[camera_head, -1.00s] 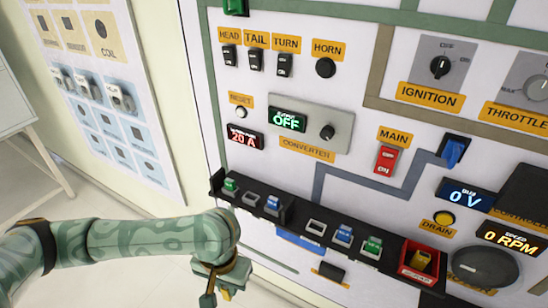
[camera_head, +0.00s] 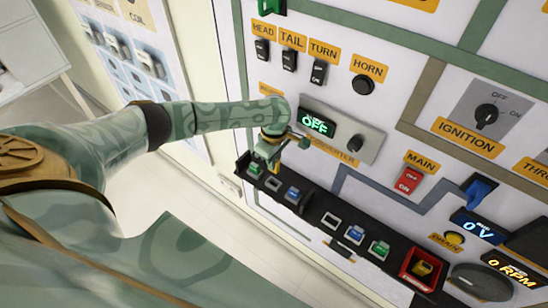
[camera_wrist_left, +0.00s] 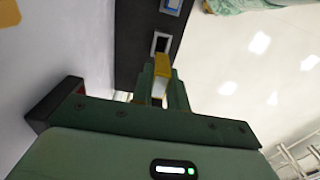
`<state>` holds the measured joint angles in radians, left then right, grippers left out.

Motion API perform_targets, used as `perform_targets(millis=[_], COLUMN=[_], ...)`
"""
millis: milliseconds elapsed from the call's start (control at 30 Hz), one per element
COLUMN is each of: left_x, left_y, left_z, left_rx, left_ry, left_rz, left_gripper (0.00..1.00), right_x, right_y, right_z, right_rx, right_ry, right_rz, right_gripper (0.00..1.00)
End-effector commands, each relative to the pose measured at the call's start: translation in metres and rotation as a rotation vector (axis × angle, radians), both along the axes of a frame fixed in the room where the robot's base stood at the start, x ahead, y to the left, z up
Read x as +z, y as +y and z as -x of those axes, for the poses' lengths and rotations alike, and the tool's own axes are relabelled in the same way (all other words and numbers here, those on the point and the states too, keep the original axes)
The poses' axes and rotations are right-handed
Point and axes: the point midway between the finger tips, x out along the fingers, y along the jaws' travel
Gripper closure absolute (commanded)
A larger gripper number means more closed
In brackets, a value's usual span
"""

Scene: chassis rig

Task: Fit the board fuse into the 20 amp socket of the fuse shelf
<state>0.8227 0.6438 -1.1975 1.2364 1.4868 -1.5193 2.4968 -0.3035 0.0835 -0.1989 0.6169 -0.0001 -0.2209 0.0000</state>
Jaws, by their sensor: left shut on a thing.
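The fuse shelf (camera_head: 312,208) is a dark rail low on the panel, with green and blue fuses in it. Two light-rimmed sockets look empty: one near the left end (camera_head: 273,183) and one near the middle (camera_head: 331,219). My left gripper (camera_head: 270,164) is over the shelf's left end, beside the green fuse (camera_head: 254,169). In the left wrist view it is shut on a yellow board fuse (camera_wrist_left: 162,68). An empty socket (camera_wrist_left: 160,43) lies just past the fuse tip; the fuse looks apart from it. I cannot read the socket ratings. My right gripper is not seen.
The converter plate (camera_head: 368,140), the red main switch (camera_head: 408,180) and a blue lever (camera_head: 480,190) are on the panel above. Open floor lies left of the shelf.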

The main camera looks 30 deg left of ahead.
Motion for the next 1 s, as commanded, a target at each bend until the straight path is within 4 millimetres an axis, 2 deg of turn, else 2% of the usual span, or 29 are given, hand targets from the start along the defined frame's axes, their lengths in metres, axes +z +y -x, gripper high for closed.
perform_targets(millis=[267,400,600,800,1000], left_x=[0.005,-0.020,-0.042,-0.054,-0.058], left_y=[-0.003,-0.002,-0.002,-0.002,-0.002], left_z=[0.001,0.001,0.000,0.000,0.001], left_rx=[0.001,0.001,0.001,-0.002,-0.001], left_ry=[0.001,0.001,0.000,0.000,0.000], left_rz=[0.001,0.001,0.001,0.000,-0.001], left_gripper=[1.00,1.00,1.00,1.00,1.00], right_x=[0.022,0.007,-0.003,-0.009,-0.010], right_y=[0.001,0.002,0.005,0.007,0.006], right_z=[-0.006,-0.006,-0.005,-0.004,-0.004], right_rx=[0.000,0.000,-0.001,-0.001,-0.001], right_ry=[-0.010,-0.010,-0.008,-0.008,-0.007], right_rz=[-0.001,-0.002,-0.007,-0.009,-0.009], right_gripper=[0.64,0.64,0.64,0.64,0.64])
